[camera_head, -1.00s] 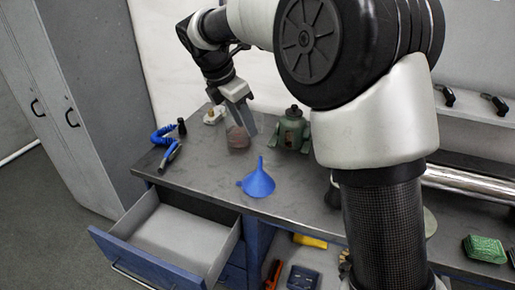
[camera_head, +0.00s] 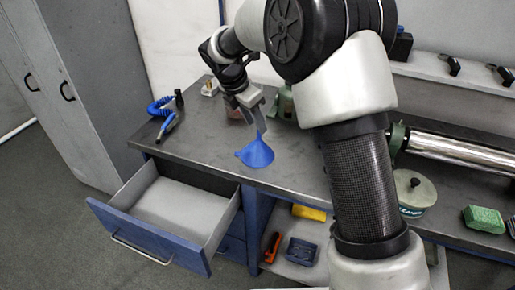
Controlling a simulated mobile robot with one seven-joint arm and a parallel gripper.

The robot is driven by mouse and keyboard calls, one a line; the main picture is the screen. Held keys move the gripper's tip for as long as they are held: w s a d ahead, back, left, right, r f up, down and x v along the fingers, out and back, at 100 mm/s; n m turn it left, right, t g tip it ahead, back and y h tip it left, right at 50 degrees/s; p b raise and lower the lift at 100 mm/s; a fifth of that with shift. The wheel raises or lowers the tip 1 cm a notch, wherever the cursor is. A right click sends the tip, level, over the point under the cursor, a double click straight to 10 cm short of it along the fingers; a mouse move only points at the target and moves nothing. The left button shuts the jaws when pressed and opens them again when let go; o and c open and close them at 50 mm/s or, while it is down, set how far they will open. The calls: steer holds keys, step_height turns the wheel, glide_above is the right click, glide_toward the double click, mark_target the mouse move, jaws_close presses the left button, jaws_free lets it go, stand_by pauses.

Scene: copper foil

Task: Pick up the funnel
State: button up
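The blue funnel (camera_head: 257,154) stands spout up on the dark grey workbench (camera_head: 205,150), near the bench's front edge. My gripper (camera_head: 260,120) points down at the funnel from above and behind. Its fingertips are at the height of the funnel's narrow spout, which shows close to or between them. I cannot tell whether the fingers touch the spout or how far apart they are.
An open drawer (camera_head: 228,217) juts out below the bench front. A blue coiled hose tool (camera_head: 163,112) lies at the left. A reddish-brown object (camera_head: 234,113) and a green object (camera_head: 284,104) stand behind my gripper. A labelled tub (camera_head: 414,193) is at the right.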

mark_target(255, 141)
steer(key=x, duration=0.4)
steer(key=shift+w+d+f+b, duration=0.1)
steer(key=shift+w+f+b, duration=0.1)
steer(key=shift+b, duration=0.15)
jaws_close()
steer(key=shift+r, duration=0.15)
